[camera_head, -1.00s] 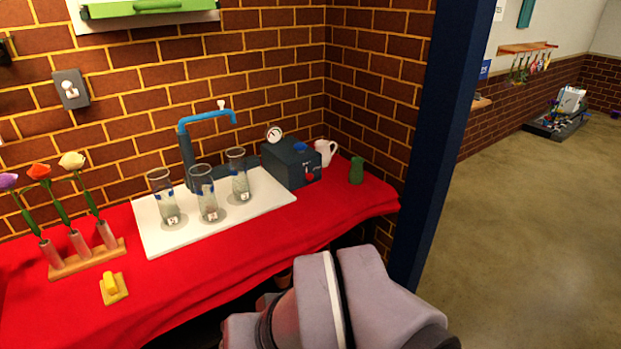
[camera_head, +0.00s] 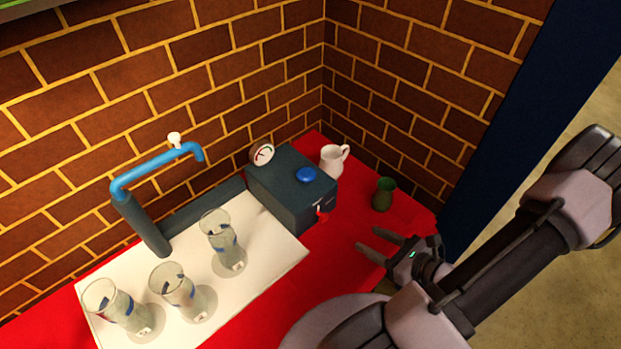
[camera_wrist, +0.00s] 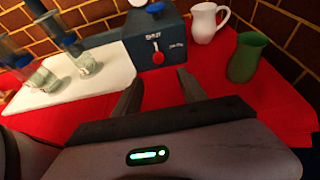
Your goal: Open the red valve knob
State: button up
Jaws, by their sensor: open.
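The red valve knob (camera_head: 322,216) is on the front face of a dark grey box (camera_head: 282,194). In the wrist view the knob (camera_wrist: 157,58) shows as a round red disc with a small lever part above it, under a white label. My gripper (camera_head: 367,241) is open and empty, its two fingers apart, in front of and to the right of the box. In the wrist view the fingers (camera_wrist: 158,88) point toward the box face, with the knob beyond and between them, not touched.
A blue button (camera_head: 306,174) and a gauge (camera_head: 262,155) are on the box. A white pitcher (camera_head: 333,160) and green vase (camera_head: 383,194) stand to its right. Several glass cylinders, including one (camera_head: 220,238), stand on the white board (camera_head: 282,251). A blue tap (camera_head: 155,170) rises behind.

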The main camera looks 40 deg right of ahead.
aim_at(326, 218)
jog(key=b+x, duration=0.1)
jog(key=x, duration=0.4)
jog(key=b+x, duration=0.2)
jog(key=x, duration=0.3)
jog(key=b+x, duration=0.1)
jog(key=x, duration=0.4)
jog(key=shift+a+f+b, duration=0.3)
jog(key=shift+a+b, duration=0.05)
jog(key=shift+b, duration=0.05)
jog(key=shift+w+f, duration=0.1)
jog(key=shift+w, duration=0.5)
grip_shut()
